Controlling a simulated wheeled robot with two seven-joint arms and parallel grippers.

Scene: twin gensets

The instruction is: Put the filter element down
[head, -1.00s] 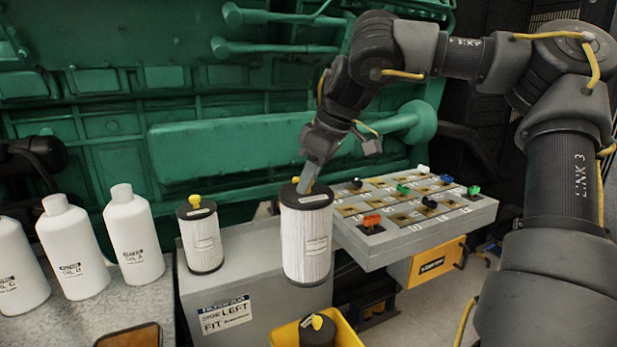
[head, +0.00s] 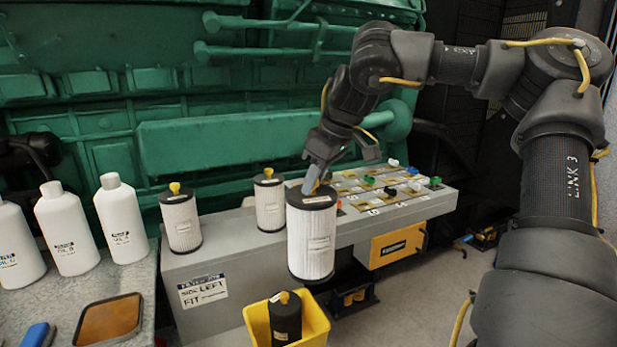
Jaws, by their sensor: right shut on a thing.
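My right gripper (head: 315,180) is shut on the top of a white pleated filter element (head: 311,243) with dark end caps. The fingertips are partly hidden at the element's top. Two similar filter elements with yellow knobs stand on the bench, one at the left (head: 181,220) and one nearer the middle (head: 269,203). The grey bench (head: 215,262) carries a label reading "LEFT" and "FIT". My left gripper is not in view.
The yellow bin (head: 318,322) holds a dark filter (head: 285,318). White bottles (head: 124,222) and a brown-orange tray (head: 109,319) are on the left table. A green engine (head: 215,145) fills the back.

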